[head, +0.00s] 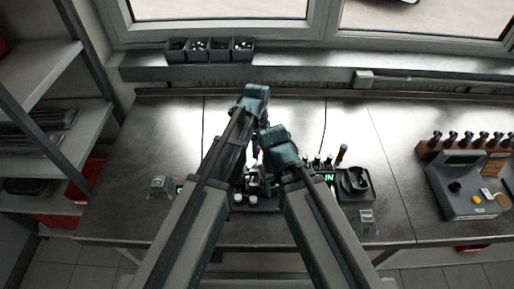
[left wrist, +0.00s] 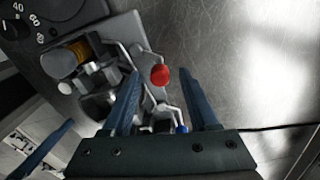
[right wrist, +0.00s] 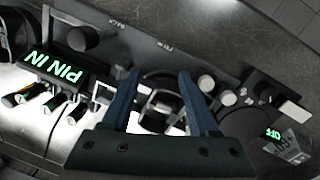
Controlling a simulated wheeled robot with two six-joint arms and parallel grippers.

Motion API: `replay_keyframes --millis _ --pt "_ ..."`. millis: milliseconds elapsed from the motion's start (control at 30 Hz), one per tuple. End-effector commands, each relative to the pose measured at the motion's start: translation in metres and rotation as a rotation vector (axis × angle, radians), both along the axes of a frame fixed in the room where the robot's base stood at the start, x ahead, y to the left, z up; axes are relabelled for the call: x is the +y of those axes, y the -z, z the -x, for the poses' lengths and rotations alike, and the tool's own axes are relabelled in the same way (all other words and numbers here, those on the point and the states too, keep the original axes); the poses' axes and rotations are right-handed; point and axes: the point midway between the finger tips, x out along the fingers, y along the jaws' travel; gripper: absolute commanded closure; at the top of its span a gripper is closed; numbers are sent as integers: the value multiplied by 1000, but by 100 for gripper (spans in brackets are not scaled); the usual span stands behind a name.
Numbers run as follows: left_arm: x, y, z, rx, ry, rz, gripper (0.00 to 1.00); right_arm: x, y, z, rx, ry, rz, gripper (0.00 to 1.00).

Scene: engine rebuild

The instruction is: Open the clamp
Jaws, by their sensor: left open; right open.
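The clamp shows in the left wrist view as metal levers (left wrist: 136,52), with a red knob (left wrist: 160,75) and a blue knob (left wrist: 181,129) close by. My left gripper (left wrist: 160,74) is open, and the red knob appears between its fingertips; I cannot tell whether they touch it. My right gripper (right wrist: 158,75) is open over the fixture, with a metal part (right wrist: 160,104) seen between its fingers. In the head view my arms largely hide the fixture (head: 262,199), and the clamp cannot be made out there.
A lit "PIN IN" display (right wrist: 55,75) and several knobs surround the fixture. A black tray (head: 353,183) sits to its right. A grey console (head: 468,190) stands at the far right. Small dark bins (head: 209,49) line the back ledge. The bench on both sides is mostly clear.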

Motion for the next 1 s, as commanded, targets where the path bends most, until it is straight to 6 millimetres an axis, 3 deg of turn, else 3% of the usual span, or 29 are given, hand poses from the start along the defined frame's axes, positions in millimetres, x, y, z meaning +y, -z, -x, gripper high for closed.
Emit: replay_keyframes --millis 67,400,767,1000 --pt "0 0 0 0 0 0 40 0 0 0 0 0 0 39" --pt "0 0 0 0 0 0 99 0 0 0 0 0 0 39" --pt "1 0 -1 0 -19 0 100 0 0 0 0 0 0 39" --pt "5 0 -4 0 -139 0 100 0 0 0 0 0 0 39"
